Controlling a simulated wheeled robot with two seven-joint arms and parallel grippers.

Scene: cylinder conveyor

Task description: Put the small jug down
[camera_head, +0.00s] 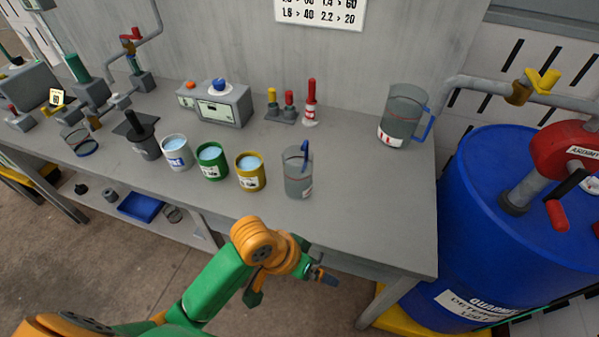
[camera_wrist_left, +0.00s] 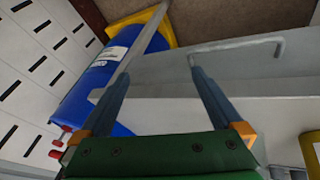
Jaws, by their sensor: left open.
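The small jug (camera_head: 298,178) is clear, with a blue handle at its rim. It stands upright on the grey bench (camera_head: 355,215) near the front edge, right of the yellow mug. My left gripper (camera_head: 322,277) is in front of the bench edge, nearer to me than the jug and apart from it. In the left wrist view its two blue fingers (camera_wrist_left: 158,72) are spread with nothing between them. I cannot make out the jug in that view. My right gripper is not in view.
A larger jug (camera_head: 403,112) stands at the back right. White (camera_head: 177,155), green (camera_head: 212,163) and yellow (camera_head: 250,174) mugs stand left of the small jug. A blue barrel (camera_head: 480,220) is beside the bench. The bench right of the small jug is clear.

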